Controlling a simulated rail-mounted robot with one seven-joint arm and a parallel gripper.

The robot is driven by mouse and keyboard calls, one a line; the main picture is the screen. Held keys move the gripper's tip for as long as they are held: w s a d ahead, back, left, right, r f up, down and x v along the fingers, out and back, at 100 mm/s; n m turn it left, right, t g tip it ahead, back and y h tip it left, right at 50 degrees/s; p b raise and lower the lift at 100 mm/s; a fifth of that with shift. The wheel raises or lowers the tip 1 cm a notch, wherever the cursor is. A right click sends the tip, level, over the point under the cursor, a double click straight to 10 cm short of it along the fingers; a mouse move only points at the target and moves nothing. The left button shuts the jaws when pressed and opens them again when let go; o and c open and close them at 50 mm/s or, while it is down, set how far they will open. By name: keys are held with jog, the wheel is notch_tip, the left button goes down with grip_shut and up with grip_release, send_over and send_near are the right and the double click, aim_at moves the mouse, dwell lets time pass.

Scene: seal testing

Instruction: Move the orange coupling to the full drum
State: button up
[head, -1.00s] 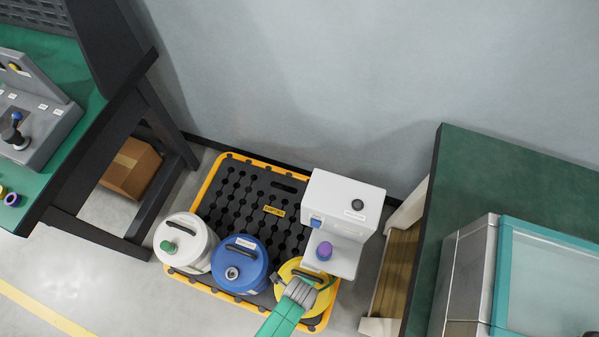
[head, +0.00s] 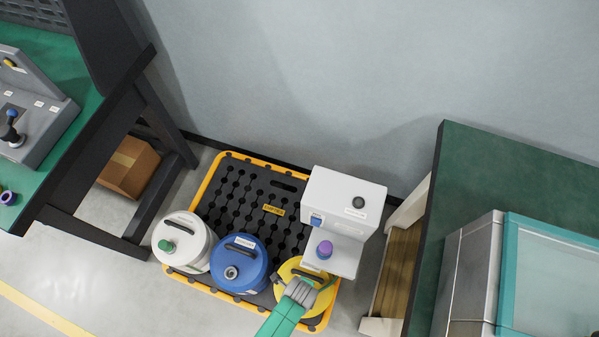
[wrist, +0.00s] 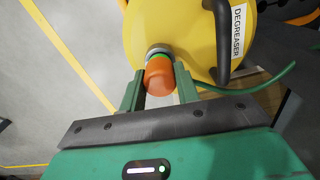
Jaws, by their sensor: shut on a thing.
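The orange coupling (wrist: 159,76) is between the two green fingers of my gripper (wrist: 160,84) in the wrist view, and the gripper is shut on it. The coupling's far end meets a green ring and a grey port on the yellow drum (wrist: 185,22), labelled DEGREASER. I cannot tell whether it is seated or only touching. In the head view my arm covers the coupling and part of the yellow drum (head: 288,269). A blue drum (head: 238,270) with a bare grey port and a white drum (head: 190,250) with a green cap stand to its left.
The drums stand on a black, yellow-edged spill pallet (head: 228,190), its back part free. A white dispenser unit (head: 340,200) with a purple knob stands close behind the yellow drum. A thin green hose (wrist: 262,87) runs right of my gripper. Benches flank the pallet.

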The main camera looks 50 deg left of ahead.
jog(key=o, duration=1.1)
notch_tip(320, 180, up, 8)
jog(key=p, duration=0.4)
jog(key=shift+f, duration=0.1)
